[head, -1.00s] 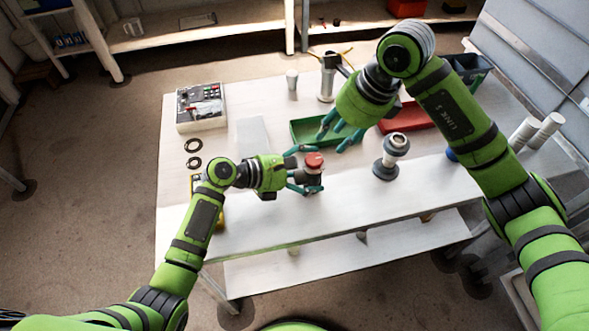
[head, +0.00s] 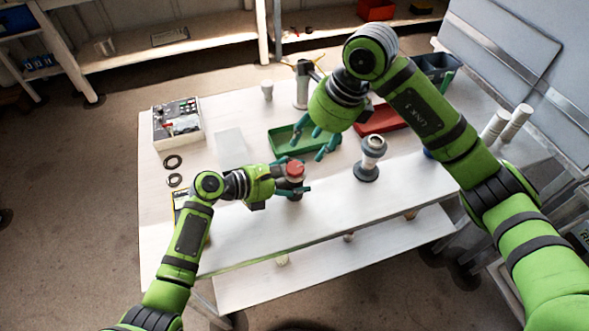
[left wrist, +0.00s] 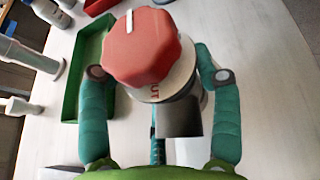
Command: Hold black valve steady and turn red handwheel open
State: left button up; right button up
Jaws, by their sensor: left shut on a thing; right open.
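The red handwheel (head: 295,168) sits on top of the black valve (head: 295,184), which stands upright on the white table. In the left wrist view the red knob (left wrist: 142,47) has a white mark, and the dark valve body (left wrist: 180,117) shows below a pale collar with lettering. My left gripper (head: 300,175) is shut on the valve, with one teal finger on each side of it below the handwheel. My right gripper (head: 309,147) is open and empty above and beyond the valve, its fingers pointing down over the green tray's side. The fingertip contact is partly hidden.
A green tray (head: 281,147) lies behind the valve and a red tray (head: 380,121) farther right. A grey fitting (head: 369,160) stands to the right. A control box (head: 178,123) and two black rings (head: 173,162) are at the left. The front table strip is clear.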

aim_at(295, 168)
jog(key=a+r+m+g+h, duration=0.1)
jog(key=a+m+h, duration=0.1)
jog(key=m, duration=1)
jog(key=a+r+m+h, duration=0.1)
jog(key=r+m+h, duration=0.1)
jog(key=m, duration=1)
jog(key=f, duration=0.8)
jog(key=w+f, duration=0.1)
jog(key=f, duration=0.3)
jog(key=shift+a, duration=0.2)
jog(key=shift+y, duration=0.3)
jog(key=c, duration=0.9)
